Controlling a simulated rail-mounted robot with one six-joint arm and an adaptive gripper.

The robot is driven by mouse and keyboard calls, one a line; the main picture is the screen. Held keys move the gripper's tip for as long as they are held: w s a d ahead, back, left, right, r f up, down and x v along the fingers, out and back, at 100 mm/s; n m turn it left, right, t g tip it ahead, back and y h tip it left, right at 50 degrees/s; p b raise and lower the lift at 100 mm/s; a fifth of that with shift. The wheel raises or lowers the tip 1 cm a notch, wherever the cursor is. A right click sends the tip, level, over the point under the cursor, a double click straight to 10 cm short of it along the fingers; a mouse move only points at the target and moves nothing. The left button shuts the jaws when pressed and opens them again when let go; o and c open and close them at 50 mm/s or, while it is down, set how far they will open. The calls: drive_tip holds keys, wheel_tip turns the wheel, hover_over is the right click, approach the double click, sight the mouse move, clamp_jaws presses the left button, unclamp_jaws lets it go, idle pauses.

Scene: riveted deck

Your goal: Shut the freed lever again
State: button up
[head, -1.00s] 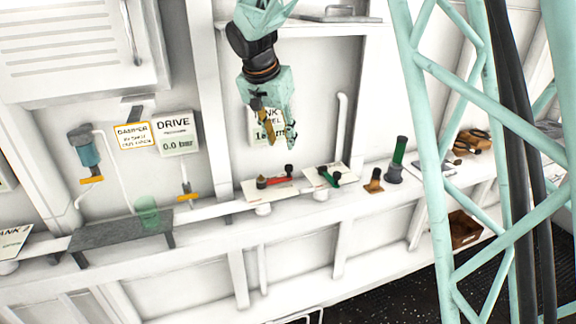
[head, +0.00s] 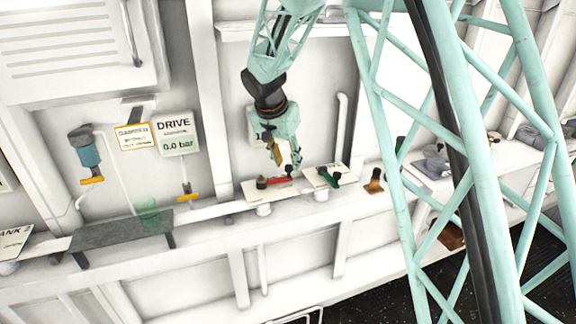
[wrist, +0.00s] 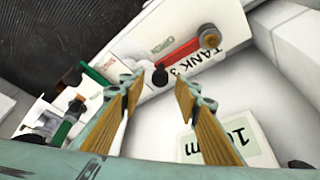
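A red lever (head: 278,181) with a black knob lies across a white plate (head: 254,192). In the wrist view the red lever (wrist: 180,57) runs from a brown pivot to its black knob (wrist: 160,77), and the plate reads TANK 3. My gripper (head: 286,163) hangs close above the knob end, pointing down. In the wrist view its fingertips (wrist: 158,90) are apart, with the knob showing between and just beyond them. I cannot tell whether they touch it. A green lever (head: 332,177) sits on another plate to the right; it also shows in the wrist view (wrist: 62,130).
A gauge (head: 177,133) on the wall reads 0.0 bar. A brown fitting (head: 375,182) stands right of the green lever. A grey bench (head: 105,234) with a translucent green cylinder (head: 147,212) is at the left. My lattice structure hides part of the shelf at the right.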

drive_tip(key=shift+x, duration=1.2)
clamp_jaws()
